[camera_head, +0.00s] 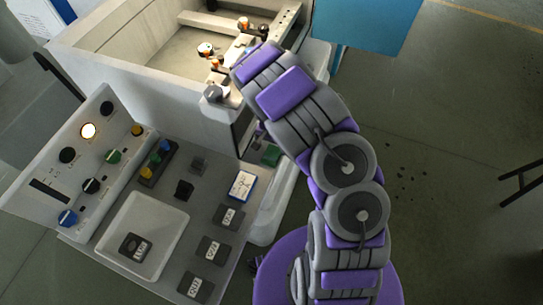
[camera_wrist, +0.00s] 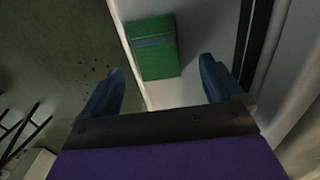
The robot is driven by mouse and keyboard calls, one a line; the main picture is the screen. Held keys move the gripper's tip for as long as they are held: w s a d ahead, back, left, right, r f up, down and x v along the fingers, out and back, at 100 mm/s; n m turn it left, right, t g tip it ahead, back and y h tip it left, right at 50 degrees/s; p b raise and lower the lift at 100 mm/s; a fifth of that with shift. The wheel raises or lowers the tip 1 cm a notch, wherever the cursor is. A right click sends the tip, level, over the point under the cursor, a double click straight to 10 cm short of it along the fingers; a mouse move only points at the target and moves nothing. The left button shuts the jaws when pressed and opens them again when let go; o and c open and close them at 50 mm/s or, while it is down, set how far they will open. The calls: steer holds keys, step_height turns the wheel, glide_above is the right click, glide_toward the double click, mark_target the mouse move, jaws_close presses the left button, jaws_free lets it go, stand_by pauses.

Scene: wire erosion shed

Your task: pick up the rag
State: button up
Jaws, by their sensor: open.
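The green rag (camera_wrist: 153,47) looks flat and rectangular, with a grey-blue stripe across it. It lies on a pale ledge in the wrist view, and part of it shows in the head view (camera_head: 271,155) beside my arm. My gripper (camera_wrist: 161,64) is open and empty, with its two blue fingers spread. In the wrist view the rag appears ahead of the fingers, between their lines and nearer the left one. I cannot tell the height between them. In the head view my gripper is mostly hidden behind my arm.
A control panel with knobs (camera_head: 88,150) stands at the left, with a pale tray (camera_head: 170,225) and several labelled blocks beside it. A white-and-blue card (camera_head: 242,185) lies near the rag. A machine tank (camera_head: 150,85) rises behind. The floor (camera_head: 450,130) at the right is largely clear.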

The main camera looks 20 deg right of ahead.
mark_target(272, 153)
step_height(272, 153, down, 5)
steer(key=shift+s+d+r+b, duration=0.1)
steer(key=shift+s+r+b, duration=0.1)
steer(key=shift+b, duration=0.35)
steer(key=shift+c, duration=0.3)
steer(key=shift+w, duration=0.1)
steer(key=c, duration=1.1)
